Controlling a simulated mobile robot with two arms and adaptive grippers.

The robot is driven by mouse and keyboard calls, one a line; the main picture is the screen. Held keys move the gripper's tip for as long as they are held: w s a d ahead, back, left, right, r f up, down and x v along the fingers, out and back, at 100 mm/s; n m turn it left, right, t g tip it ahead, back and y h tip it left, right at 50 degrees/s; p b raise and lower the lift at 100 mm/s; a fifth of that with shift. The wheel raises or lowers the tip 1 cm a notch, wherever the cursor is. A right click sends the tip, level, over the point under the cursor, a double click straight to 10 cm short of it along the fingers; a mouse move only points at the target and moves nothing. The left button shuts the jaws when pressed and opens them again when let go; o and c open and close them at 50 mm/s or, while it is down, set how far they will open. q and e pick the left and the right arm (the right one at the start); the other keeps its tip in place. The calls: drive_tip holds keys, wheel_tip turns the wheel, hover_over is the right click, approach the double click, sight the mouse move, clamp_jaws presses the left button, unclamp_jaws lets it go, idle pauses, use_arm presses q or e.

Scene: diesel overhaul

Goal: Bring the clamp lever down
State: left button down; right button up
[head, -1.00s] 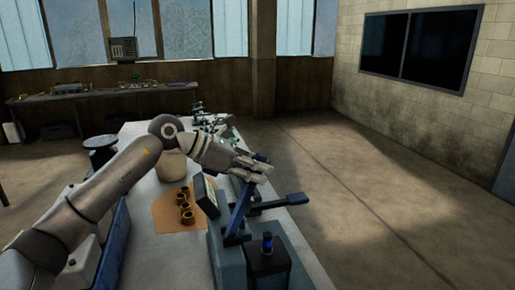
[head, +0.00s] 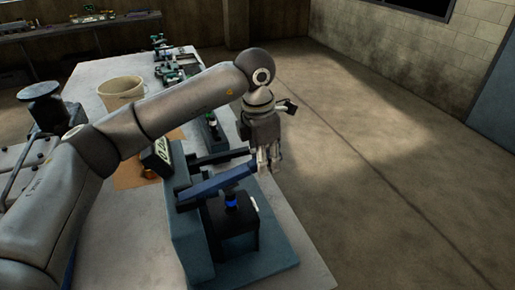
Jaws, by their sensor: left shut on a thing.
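The clamp lever (head: 215,184) is a blue bar on a blue-grey bench fixture (head: 188,232), in the middle of the head view. It lies low, close to level, and slopes slightly up to the right toward its free end. My left gripper (head: 267,160) points down at that free end and is shut on it; the fingers partly hide the tip. A black block with a blue cylinder (head: 231,200) stands under the lever. My right gripper is out of view.
A darker bar (head: 215,158) sticks out just behind the lever. A small display (head: 162,150) stands left of the fixture. A beige pot (head: 121,90) stands further back on the bench. My left arm hides part of the bench. The floor to the right is clear.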

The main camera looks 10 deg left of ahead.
use_arm(q)
drive_tip(key=f+y, duration=0.1)
drive_tip(key=f+g+b, duration=0.1)
drive_tip(key=f, duration=0.1)
drive_tip(key=f+y, duration=0.1)
drive_tip(key=f, duration=0.1)
drive_tip(key=shift+w+d+f+g+y, duration=0.1)
drive_tip(key=shift+w+d+g+y, duration=0.05)
drive_tip(key=shift+d+g+y, duration=0.2)
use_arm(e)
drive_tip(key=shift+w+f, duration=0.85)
use_arm(q)
drive_tip(key=shift+a+f, duration=0.1)
drive_tip(key=shift+f, duration=0.05)
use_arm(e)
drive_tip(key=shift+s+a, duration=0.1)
use_arm(q)
drive_tip(key=c, duration=1.3)
unclamp_jaws()
drive_tip(key=shift+o, duration=0.2)
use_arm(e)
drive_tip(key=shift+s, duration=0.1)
